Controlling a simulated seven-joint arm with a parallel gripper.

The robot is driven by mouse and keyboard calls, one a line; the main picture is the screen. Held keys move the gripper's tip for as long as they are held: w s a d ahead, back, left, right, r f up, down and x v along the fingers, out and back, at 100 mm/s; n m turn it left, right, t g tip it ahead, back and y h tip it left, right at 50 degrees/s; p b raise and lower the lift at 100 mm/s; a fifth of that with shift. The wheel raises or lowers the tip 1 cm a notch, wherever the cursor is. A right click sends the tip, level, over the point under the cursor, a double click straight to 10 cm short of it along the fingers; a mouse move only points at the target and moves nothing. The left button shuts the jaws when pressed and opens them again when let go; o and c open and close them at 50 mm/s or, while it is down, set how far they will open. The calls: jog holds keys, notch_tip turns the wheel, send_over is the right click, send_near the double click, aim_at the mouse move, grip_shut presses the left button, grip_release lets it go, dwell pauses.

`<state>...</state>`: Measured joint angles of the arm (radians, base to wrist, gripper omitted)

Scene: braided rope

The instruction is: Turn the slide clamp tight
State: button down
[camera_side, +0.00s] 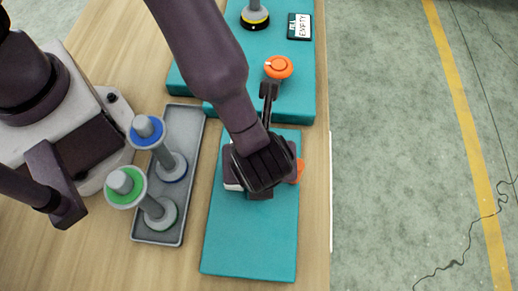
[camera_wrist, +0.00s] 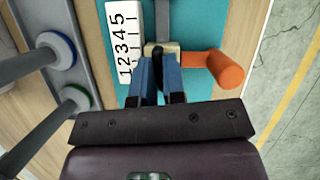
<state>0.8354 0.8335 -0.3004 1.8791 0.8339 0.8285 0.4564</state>
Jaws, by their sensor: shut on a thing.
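The slide clamp shows in the wrist view as a pale block (camera_wrist: 172,46) on a grey bar (camera_wrist: 162,20), with an orange handle (camera_wrist: 225,70) sticking out to the right. A white scale numbered 1 to 5 (camera_wrist: 124,42) lies left of the bar. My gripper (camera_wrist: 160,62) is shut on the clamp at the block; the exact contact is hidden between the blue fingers. In the side view my gripper (camera_side: 262,188) is over the near teal board (camera_side: 250,245) and hides most of the clamp.
A grey tray (camera_side: 155,238) with a blue-rimmed spool (camera_side: 146,131) and a green-rimmed spool (camera_side: 125,187) stands left of the board. The table edge is close on the right.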

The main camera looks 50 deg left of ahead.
jog(key=shift+m, duration=0.8)
jog(key=shift+t, duration=0.3)
jog(key=c, duration=1.2)
grip_release()
jog(key=v, duration=1.3)
jog(key=shift+a, duration=0.25)
jog(key=shift+r, duration=0.1)
